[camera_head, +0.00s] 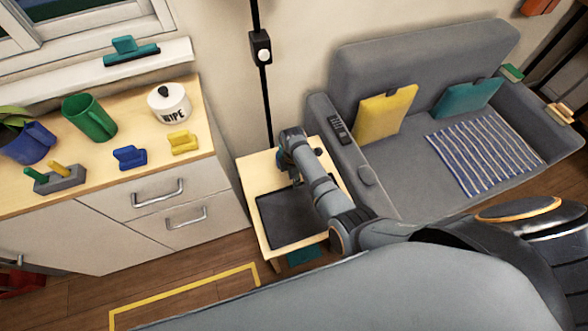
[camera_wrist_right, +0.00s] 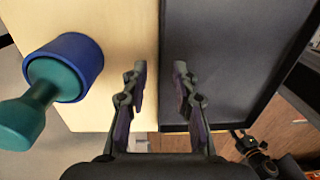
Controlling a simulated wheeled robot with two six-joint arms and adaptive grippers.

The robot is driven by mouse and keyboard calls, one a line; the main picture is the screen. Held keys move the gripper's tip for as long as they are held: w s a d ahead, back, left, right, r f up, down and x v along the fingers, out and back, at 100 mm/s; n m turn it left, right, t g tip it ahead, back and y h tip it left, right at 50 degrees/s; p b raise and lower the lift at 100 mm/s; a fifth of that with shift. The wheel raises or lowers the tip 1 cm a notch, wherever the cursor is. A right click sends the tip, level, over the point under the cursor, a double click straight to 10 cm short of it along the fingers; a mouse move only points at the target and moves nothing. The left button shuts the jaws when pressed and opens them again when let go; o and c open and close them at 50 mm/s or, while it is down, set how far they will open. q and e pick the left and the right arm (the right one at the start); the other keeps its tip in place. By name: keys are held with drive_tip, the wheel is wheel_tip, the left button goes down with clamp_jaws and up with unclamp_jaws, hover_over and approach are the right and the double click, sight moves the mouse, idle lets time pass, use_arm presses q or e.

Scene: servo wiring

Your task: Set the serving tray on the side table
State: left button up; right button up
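The dark serving tray (camera_head: 285,222) lies on the pale wooden side table (camera_head: 252,172) between the cabinet and the sofa. My right gripper (camera_head: 296,182) is over the tray in the head view. In the right wrist view the gripper (camera_wrist_right: 160,72) is open, its two fingers on either side of the tray's edge line. The tray (camera_wrist_right: 235,60) fills the right of that view and the bare tabletop (camera_wrist_right: 120,25) the left. I cannot tell whether the fingers touch the tray. My left gripper is not in view.
In the right wrist view, a blue and teal object (camera_wrist_right: 75,65) is near the tabletop's left side. The grey sofa (camera_head: 400,180) stands right of the table and the cabinet (camera_head: 120,225) left. A yellow outline (camera_head: 190,290) marks the floor.

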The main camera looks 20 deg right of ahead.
wheel_tip(320, 180, up, 9)
drive_tip(key=p, duration=0.1)
drive_tip(key=shift+w, duration=0.2)
idle(0.4)
